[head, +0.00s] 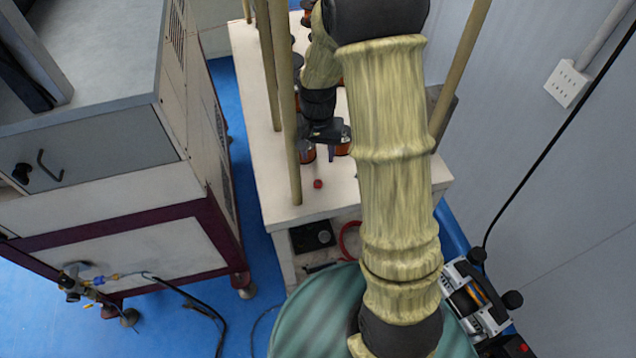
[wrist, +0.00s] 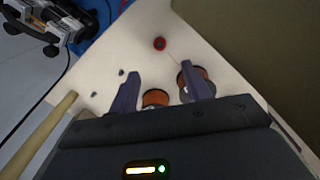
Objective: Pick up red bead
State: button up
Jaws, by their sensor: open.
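The red bead (head: 318,184) is a small red ball on the white table top near its front edge. In the head view my gripper (head: 322,153) is behind the bead, over the table; the arm covers part of the table.
Copper-coloured spools (wrist: 155,98) stand near the fingers, one close to the right finger. Wooden posts (head: 288,100) rise from the white table (head: 262,125). A grey machine cabinet (head: 90,160) stands at left. Table top around the bead is clear.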

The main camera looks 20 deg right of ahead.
send_over(318, 182)
notch_tip(318, 182, down, 6)
jog(key=shift+s+f, duration=0.1)
jog(key=shift+f, duration=0.05)
jog(key=shift+f+p, duration=0.45)
jog(key=shift+f, duration=2.15)
grip_shut()
